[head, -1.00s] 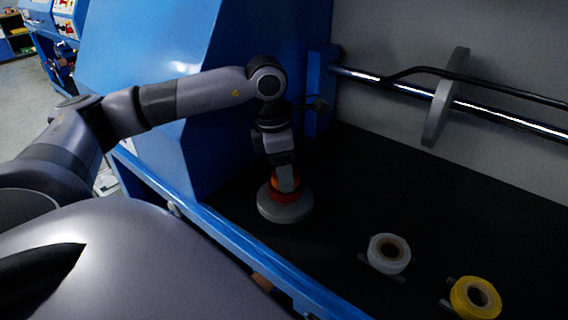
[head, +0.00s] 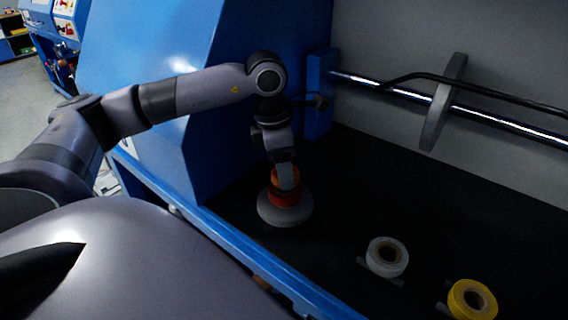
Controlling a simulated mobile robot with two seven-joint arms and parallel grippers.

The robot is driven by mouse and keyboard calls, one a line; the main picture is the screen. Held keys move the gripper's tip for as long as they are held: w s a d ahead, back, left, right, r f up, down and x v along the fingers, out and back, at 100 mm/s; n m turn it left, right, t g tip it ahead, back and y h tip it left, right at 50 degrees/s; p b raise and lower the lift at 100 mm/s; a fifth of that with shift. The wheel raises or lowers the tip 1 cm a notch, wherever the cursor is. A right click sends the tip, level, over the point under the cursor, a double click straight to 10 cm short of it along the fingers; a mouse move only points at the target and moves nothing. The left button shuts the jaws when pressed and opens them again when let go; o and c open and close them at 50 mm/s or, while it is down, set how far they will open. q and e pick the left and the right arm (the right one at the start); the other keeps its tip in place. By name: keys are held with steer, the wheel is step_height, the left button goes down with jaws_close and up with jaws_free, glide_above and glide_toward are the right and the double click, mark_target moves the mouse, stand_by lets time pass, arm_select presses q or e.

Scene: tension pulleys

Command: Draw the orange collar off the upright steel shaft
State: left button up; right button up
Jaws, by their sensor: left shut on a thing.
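The orange collar (head: 285,197) shows low in the middle of the head view, just above a round grey base (head: 286,215). My left gripper (head: 286,180) comes down from above and is shut on the orange collar. The gripper covers the collar's upper part. The upright steel shaft cannot be made out; the collar and gripper hide where it would be. I cannot tell whether the collar touches the base. My right gripper is not in view.
A white ring (head: 387,257) and a yellow ring (head: 472,299) stand to the right on the dark bed. A horizontal steel bar with a grey disc (head: 443,102) runs along the back wall. A blue housing (head: 235,90) rises behind my left arm. The dark bed between is clear.

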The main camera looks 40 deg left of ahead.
arm_select(q)
steer(key=shift+r+p, duration=0.6)
steer(key=shift+r, duration=0.35)
stand_by(0.3)
steer(key=shift+r+p, duration=1.05)
steer(key=shift+r, duration=0.4)
steer(key=shift+r, duration=1.95)
steer(key=shift+w+d+f+m, duration=0.1)
steer(key=shift+d+f+m, duration=0.2)
steer(key=shift+d+m, duration=0.35)
steer(key=d+f+m+g, duration=0.1)
steer(key=d+m, duration=0.3)
steer(key=m, duration=0.5)
steer(key=d+f+m+g, duration=0.1)
steer(key=d+f+m, duration=0.3)
steer(key=m, duration=0.5)
steer(key=d+f+m+g+y, duration=0.1)
steer(key=d+f+m, duration=0.2)
steer(key=m, duration=0.6)
steer(key=d, duration=0.2)
steer(key=shift+s+d+f, duration=0.2)
steer(key=shift+d+f, duration=0.05)
steer(key=shift+d, duration=0.05)
